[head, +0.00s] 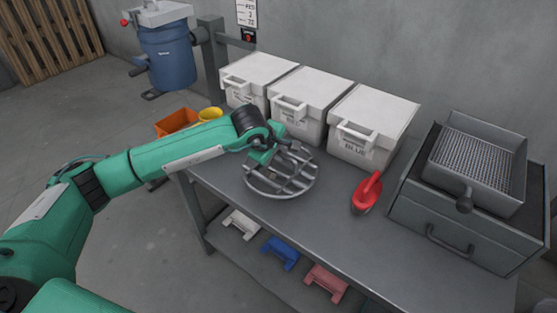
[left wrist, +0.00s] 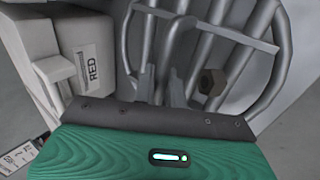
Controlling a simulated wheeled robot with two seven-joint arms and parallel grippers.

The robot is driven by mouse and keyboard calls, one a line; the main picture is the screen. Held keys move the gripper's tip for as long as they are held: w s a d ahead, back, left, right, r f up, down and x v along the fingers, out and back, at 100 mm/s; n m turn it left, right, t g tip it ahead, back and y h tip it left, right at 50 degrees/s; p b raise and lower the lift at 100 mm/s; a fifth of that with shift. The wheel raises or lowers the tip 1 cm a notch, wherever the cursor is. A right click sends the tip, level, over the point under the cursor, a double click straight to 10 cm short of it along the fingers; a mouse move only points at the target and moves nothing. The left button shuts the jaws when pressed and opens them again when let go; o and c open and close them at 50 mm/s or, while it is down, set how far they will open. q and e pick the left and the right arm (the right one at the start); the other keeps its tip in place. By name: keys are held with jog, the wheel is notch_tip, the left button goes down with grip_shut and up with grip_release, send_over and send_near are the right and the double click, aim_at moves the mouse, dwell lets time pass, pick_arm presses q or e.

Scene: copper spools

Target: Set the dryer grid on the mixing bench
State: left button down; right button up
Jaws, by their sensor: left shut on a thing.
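The dryer grid (head: 296,182) is a round grey metal frame with parallel bars. In the head view it is over the left end of the grey mixing bench (head: 330,212); I cannot tell whether it touches the top. My left gripper (head: 284,150) is shut on one of the grid's bars near its far side. In the left wrist view the grid (left wrist: 235,55) fills the upper right, and the fingers of the left gripper (left wrist: 160,85) close around a bar. My right gripper is not in view.
White lidded bins (head: 370,125) line the bench's back edge. A red scoop (head: 367,193) lies right of the grid, and a grey drawer unit with a mesh tray (head: 478,160) stands at the right end. Orange (head: 176,122) and yellow (head: 210,114) containers are beyond the left end.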

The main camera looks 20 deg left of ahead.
pick_arm(q)
notch_tip(320, 180, down, 2)
jog(key=shift+f, duration=0.45)
jog(key=c, duration=1.5)
grip_release()
jog(key=shift+o, duration=0.2)
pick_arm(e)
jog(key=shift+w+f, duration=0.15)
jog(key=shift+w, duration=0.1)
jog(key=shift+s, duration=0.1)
